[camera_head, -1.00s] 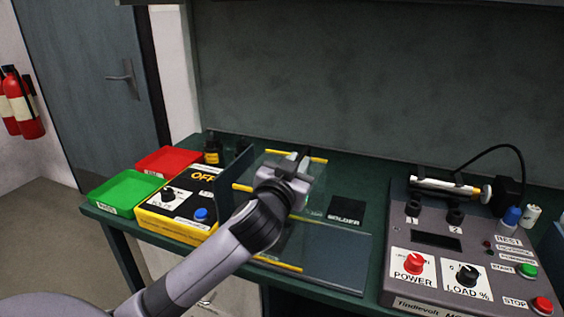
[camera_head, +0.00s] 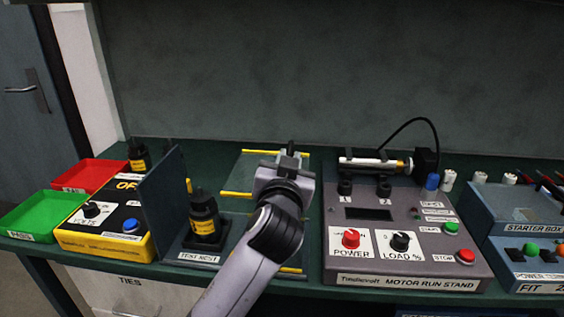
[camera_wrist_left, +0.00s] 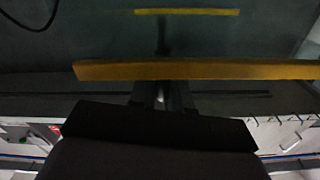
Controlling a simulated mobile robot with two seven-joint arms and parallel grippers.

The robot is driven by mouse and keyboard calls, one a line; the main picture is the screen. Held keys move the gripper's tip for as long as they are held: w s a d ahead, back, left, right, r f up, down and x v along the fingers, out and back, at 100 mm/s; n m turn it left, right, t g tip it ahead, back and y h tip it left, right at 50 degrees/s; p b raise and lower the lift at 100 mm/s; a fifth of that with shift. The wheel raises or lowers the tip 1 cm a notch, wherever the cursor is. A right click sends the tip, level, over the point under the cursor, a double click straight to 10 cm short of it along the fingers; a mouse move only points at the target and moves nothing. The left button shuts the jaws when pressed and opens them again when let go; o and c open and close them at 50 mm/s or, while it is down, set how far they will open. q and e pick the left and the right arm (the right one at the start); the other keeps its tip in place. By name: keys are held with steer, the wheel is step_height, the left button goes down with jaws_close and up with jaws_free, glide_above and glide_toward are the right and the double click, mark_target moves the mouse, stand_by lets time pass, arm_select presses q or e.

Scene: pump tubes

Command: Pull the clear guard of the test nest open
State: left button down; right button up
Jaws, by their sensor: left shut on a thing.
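A dark bottle-like part with a yellow label (camera_head: 205,222) stands upright on the nest, in plain view. My left gripper (camera_head: 290,152) is at the guard and shut on it; my own arm hides part of the guard. In the left wrist view, the gripper's fingers (camera_wrist_left: 160,95) meet the guard at a yellow strip (camera_wrist_left: 200,69). What exactly lies between the fingers is too dark to tell. My right gripper is not in view.
A dark upright panel (camera_head: 163,205) stands left of the nest. Beyond it are a yellow-and-black box (camera_head: 95,238), a green tray (camera_head: 45,215) and a red tray (camera_head: 92,175). The motor run stand (camera_head: 400,262) is close on the right of my arm.

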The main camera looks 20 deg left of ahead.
arm_select(q)
steer(key=shift+r, duration=0.1)
steer(key=c, duration=1.2)
jaws_free()
steer(key=shift+o, duration=0.2)
steer(key=b+v, duration=0.1)
steer(key=v, duration=0.6)
steer(key=shift+s, duration=0.1)
